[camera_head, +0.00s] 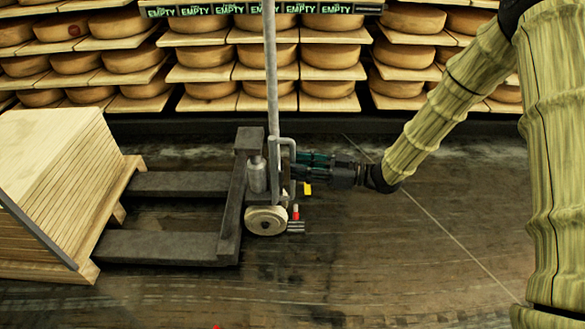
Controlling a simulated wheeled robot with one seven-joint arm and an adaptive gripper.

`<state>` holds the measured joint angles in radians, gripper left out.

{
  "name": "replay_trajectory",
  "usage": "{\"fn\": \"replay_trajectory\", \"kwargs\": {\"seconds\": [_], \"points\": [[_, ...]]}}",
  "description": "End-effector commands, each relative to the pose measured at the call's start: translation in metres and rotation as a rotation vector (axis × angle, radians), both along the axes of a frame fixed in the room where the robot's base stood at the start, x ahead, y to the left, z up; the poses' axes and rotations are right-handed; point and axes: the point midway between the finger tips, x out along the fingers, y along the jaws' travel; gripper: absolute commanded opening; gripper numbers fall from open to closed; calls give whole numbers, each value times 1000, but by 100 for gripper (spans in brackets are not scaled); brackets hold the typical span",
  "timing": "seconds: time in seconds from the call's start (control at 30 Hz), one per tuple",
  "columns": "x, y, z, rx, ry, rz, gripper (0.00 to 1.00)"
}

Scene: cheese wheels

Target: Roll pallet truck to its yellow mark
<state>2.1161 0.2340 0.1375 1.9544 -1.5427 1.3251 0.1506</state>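The dark grey pallet truck (230,205) stands on the floor left of centre, with its two forks pointing left. The fork ends meet a wooden pallet, and I cannot tell how far they reach under it. A tall grey handle post (271,75) rises from the truck above a pale wheel (266,220). My gripper (298,165) reaches in from the right to the bent grey tube by the post. Its fingertips are partly hidden there, so its grip is unclear. A small yellow piece (307,188) shows just below my gripper; I cannot make out a yellow floor mark.
The pallet (112,212) at the left carries a stack of pale boards (50,170). Shelves of cheese wheels (330,55) line the back, with "EMPTY" signs along the top.

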Motion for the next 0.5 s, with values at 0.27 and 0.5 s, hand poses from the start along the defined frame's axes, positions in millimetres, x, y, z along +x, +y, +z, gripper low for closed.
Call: {"fn": "replay_trajectory", "kwargs": {"seconds": [0.27, 0.5], "points": [[5, 23, -1, 0, 0, 0, 35], [5, 26, 0, 0, 0, -1, 35]]}}
